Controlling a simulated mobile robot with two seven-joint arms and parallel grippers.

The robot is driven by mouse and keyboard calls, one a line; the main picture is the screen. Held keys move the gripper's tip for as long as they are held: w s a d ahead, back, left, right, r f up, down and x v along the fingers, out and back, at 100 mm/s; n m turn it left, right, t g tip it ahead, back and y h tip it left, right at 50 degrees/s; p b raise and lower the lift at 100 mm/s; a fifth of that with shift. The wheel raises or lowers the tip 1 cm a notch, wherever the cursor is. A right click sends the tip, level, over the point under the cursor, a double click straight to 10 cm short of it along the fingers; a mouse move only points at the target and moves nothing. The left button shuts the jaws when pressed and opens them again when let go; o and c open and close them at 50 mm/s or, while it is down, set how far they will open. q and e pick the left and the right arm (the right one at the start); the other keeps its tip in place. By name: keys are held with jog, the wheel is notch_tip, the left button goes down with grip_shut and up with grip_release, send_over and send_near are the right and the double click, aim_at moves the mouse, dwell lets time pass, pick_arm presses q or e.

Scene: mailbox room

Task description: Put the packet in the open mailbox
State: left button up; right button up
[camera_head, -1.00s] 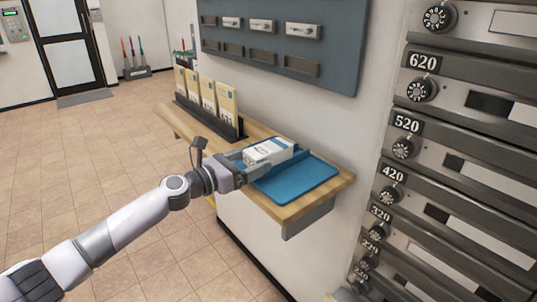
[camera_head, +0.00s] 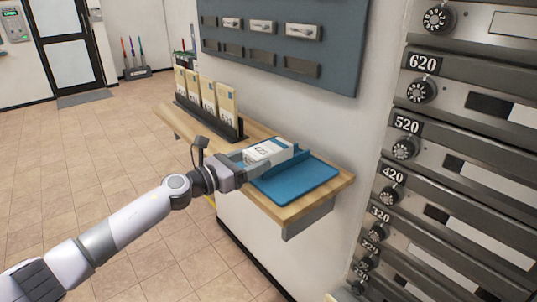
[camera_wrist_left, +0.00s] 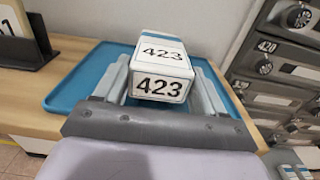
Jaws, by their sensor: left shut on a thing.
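The packet (camera_head: 267,151) is a small white box with a blue part, marked 423. It is on or just above the blue tray (camera_head: 298,190) on the wooden shelf; I cannot tell if it touches the tray. My left gripper (camera_head: 262,155) is shut on the packet, with a finger on each side, as the left wrist view shows around the packet (camera_wrist_left: 160,70). The mailboxes (camera_head: 470,165) stand at the right, numbered 620, 520, 420, 320 and lower. No open mailbox door can be made out. My right gripper is not in view.
A dark rack (camera_head: 212,119) with several numbered cards stands on the shelf behind the tray. A grey-blue panel (camera_head: 285,45) hangs on the wall above. The shelf's front edge (camera_head: 300,215) juts from the wall. The tiled floor at left is clear.

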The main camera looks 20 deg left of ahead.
pick_arm(q)
jog(key=shift+r+p, duration=1.65)
jog(key=shift+r, duration=0.3)
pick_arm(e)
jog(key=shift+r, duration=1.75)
pick_arm(q)
jog(key=b+v, duration=0.1)
jog(key=v, duration=0.7)
jog(key=shift+b, duration=0.3)
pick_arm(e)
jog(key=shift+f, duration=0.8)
